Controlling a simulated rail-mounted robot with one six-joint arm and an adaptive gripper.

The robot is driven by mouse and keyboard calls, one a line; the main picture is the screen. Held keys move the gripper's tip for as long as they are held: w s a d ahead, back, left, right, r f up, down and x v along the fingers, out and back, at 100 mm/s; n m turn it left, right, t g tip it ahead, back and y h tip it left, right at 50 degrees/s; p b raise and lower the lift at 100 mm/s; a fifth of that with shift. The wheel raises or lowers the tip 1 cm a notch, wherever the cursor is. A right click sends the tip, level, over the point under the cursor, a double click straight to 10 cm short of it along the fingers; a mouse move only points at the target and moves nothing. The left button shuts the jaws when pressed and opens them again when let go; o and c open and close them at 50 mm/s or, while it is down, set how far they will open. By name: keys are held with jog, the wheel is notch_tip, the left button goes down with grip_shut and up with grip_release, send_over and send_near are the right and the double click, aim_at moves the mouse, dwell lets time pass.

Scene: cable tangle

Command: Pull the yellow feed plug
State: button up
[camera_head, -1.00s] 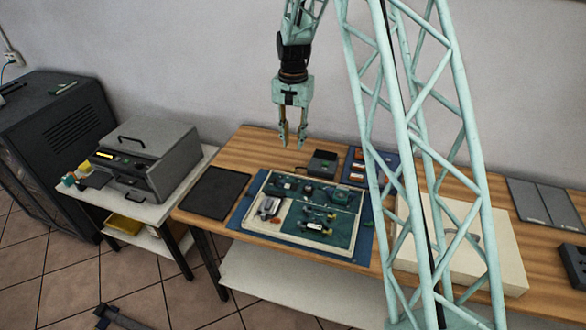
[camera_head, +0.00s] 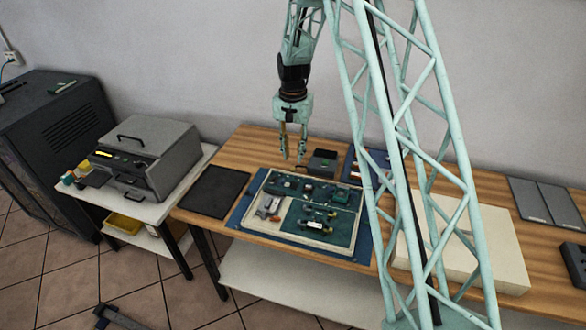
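My gripper (camera_head: 293,156) hangs fingers down above the back edge of a shallow tray with a pale rim (camera_head: 244,217). Its two fingers are apart with nothing visible between them. In the tray, on a dark green board (camera_head: 345,223), lie several small parts, among them a dark connector with pale yellowish ends (camera_head: 316,227) and a grey-white piece with an orange spot (camera_head: 269,207). I cannot tell which part is the yellow feed plug; cables are too small to make out.
A black mat (camera_head: 214,193) lies left of the tray and a small dark box (camera_head: 323,163) behind it. A grey machine (camera_head: 151,153) stands on the left side table, with small coloured pieces (camera_head: 68,177) beside it. A cream block (camera_head: 495,260) lies to the right.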

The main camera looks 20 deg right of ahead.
aim_at(293, 168)
jog(key=shift+f+b, duration=0.35)
jog(key=shift+f, duration=3.15)
jog(key=shift+c, duration=0.8)
grip_shut()
